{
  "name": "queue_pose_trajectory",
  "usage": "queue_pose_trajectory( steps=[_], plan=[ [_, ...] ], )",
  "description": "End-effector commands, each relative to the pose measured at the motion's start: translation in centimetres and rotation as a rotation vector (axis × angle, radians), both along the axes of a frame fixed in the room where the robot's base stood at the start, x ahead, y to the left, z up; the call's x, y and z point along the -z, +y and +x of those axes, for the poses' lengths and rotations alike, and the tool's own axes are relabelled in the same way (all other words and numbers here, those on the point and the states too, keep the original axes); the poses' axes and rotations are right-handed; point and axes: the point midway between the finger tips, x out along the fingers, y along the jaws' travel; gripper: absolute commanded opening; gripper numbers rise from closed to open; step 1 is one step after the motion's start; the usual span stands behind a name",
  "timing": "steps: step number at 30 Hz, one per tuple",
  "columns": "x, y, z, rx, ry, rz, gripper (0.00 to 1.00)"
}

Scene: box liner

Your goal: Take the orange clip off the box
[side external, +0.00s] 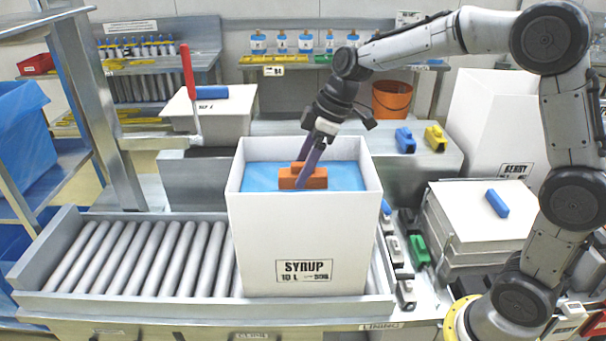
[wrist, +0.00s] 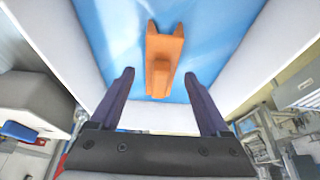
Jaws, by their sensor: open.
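The orange clip (side external: 318,181) is at the white SYRUP box (side external: 300,235), against the blue liner (side external: 345,175) near the front rim. I cannot tell whether it touches the rim. In the wrist view the clip (wrist: 164,50) shows its notched end upward, with blue liner around it. My gripper (side external: 302,182) reaches down into the box opening at a tilt, and its dark purple fingers overlap the clip in the side view. In the wrist view my gripper (wrist: 159,74) is open, one finger on each side of the clip's lower end, with gaps showing.
The box stands on a roller conveyor (side external: 140,255). Blue and yellow clips (side external: 436,138) lie on the grey surface behind right. Several more clips, one green (side external: 418,250), lie right of the box. A red-handled lever (side external: 188,72) stands to the left.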

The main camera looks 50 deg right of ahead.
Motion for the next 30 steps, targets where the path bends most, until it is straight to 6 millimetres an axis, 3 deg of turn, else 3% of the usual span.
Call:
queue_pose_trajectory(
  steps=[8,21,30],
  plan=[
    [0.35,0.10,0.10,0.000,0.000,0.000,0.80],
    [0.30,0.09,0.10,0.000,0.000,0.000,0.03],
    [0.23,0.09,0.11,0.000,-0.001,0.000,0.00]
  ],
)
